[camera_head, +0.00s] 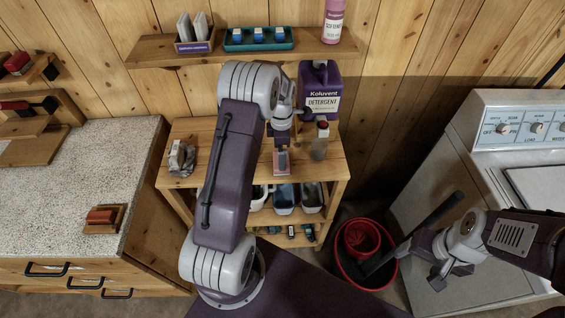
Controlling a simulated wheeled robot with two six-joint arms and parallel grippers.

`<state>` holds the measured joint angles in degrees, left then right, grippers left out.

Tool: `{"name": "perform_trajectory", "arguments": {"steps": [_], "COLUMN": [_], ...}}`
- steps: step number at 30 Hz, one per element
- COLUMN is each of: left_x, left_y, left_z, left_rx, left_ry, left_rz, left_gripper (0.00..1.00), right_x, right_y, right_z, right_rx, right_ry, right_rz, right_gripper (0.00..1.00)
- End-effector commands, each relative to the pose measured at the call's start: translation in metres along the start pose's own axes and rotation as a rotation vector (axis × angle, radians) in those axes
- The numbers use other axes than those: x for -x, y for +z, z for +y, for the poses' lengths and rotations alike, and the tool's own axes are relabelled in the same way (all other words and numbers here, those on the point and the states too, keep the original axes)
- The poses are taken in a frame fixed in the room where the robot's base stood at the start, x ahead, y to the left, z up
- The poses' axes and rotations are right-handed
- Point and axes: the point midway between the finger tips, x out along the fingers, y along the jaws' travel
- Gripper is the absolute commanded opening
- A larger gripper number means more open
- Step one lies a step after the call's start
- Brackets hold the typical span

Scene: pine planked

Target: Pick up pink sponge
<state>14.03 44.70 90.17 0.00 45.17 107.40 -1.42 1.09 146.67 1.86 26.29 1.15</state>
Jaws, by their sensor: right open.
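A pink sponge (282,162) is on the top of the wooden shelf unit, near its middle. My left gripper (281,145) points down right at the sponge, at its far end. The fingers are small and partly hidden, so I cannot tell whether they are open or touch the sponge. My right gripper (449,277) is open and empty, in front of the white washing machine at the lower right.
On the shelf unit (334,172) stand a clear bottle with a red cap (320,143), a purple detergent jug (320,90) and a grey object (182,158). A wall shelf (145,52) hangs above. A red bucket (342,268) stands on the floor beside the washing machine (425,160).

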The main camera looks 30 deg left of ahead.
Motion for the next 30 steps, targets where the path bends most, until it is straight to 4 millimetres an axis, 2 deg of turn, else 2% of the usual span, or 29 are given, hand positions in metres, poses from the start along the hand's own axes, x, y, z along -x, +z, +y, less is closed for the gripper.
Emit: {"name": "perform_trajectory", "arguments": {"steps": [4,9,12,19,25,26,27,30], "left_x": [-0.008,-0.039,-0.050,-0.053,-0.053,-0.053,-0.053,-0.052], "left_y": [0.000,0.000,0.000,0.001,0.000,0.000,0.000,0.000], "left_z": [-0.002,-0.005,-0.004,-0.004,-0.004,-0.004,-0.004,-0.004], "left_rx": [-0.001,-0.001,-0.001,-0.001,-0.001,-0.001,-0.001,-0.001], "left_ry": [-0.004,-0.004,-0.002,0.001,0.001,0.001,0.001,0.001], "left_rz": [0.001,0.001,0.001,0.000,0.000,0.000,0.000,0.000], "left_gripper": [1.00,1.00,1.00,1.00,0.44,0.43,0.37,0.37], "right_x": [0.004,0.012,0.013,0.012,0.012,0.012,0.012,0.012], "right_y": [0.000,-0.001,-0.001,-0.001,-0.001,-0.001,-0.001,-0.001], "right_z": [0.000,0.000,0.000,0.000,0.000,0.000,0.000,0.000], "right_rx": [0.000,0.000,0.000,0.000,0.000,0.000,0.000,0.000], "right_ry": [0.000,0.000,0.000,0.000,0.000,0.000,0.000,0.000], "right_rz": [0.000,0.000,0.000,0.000,0.000,0.000,0.000,0.000], "right_gripper": [0.72,0.72,0.72,0.72,0.72,0.72,0.72,0.72]}}
